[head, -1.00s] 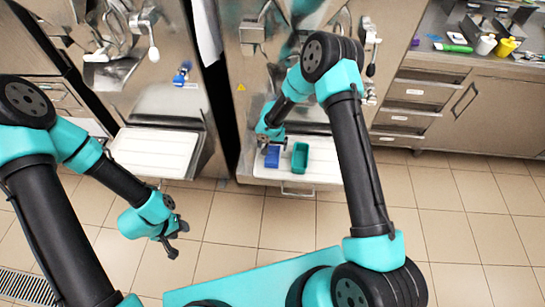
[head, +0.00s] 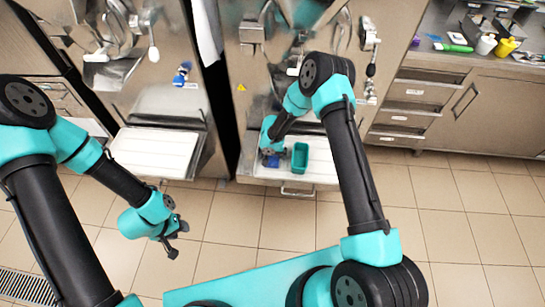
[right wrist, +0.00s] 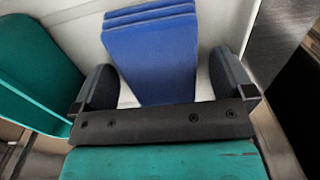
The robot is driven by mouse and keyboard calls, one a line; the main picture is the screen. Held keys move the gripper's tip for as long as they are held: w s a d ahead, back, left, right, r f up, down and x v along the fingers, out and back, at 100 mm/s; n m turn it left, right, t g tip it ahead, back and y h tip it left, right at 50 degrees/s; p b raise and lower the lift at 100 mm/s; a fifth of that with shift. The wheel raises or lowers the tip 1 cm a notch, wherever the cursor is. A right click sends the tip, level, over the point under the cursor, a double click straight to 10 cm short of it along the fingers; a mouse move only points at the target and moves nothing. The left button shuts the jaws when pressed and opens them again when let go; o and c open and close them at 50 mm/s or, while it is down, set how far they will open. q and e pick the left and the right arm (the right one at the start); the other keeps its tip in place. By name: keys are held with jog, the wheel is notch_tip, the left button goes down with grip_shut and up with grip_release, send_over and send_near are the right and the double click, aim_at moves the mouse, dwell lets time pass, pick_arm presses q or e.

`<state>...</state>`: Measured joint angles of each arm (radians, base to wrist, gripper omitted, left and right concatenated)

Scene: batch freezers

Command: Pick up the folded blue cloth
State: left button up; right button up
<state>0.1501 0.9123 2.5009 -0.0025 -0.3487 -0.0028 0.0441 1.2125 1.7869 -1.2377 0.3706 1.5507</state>
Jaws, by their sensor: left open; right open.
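The folded blue cloth (right wrist: 152,60) shows layered folds in the right wrist view and lies on the white tray. My right gripper (head: 270,155) is down over the cloth in the head view and hides most of it. In the right wrist view the right gripper (right wrist: 163,82) is open, with one finger on each side of the cloth's near part. A gap shows beside the right finger. My left gripper (head: 175,238) is open and empty above the tiled floor, far from the cloth.
A teal bin (head: 300,156) stands just right of the cloth on the white tray (head: 322,170); it also shows in the right wrist view (right wrist: 38,75). Another white tray (head: 155,152) at left is empty. Freezer fronts rise behind. A counter (head: 520,60) holds cups and tools.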

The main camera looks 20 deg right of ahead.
jog(key=shift+f, duration=0.2)
jog(key=shift+c, duration=0.5)
jog(key=c, duration=0.9)
jog(key=shift+c, duration=0.2)
jog(key=shift+r, duration=1.6)
jog(key=shift+s+r, duration=0.1)
jog(key=shift+r, duration=0.15)
jog(key=s+a+r, duration=0.1)
jog(key=s+a, duration=0.3)
jog(key=s, duration=1.1)
jog(key=shift+a+r, duration=0.2)
jog(key=shift+s, duration=0.1)
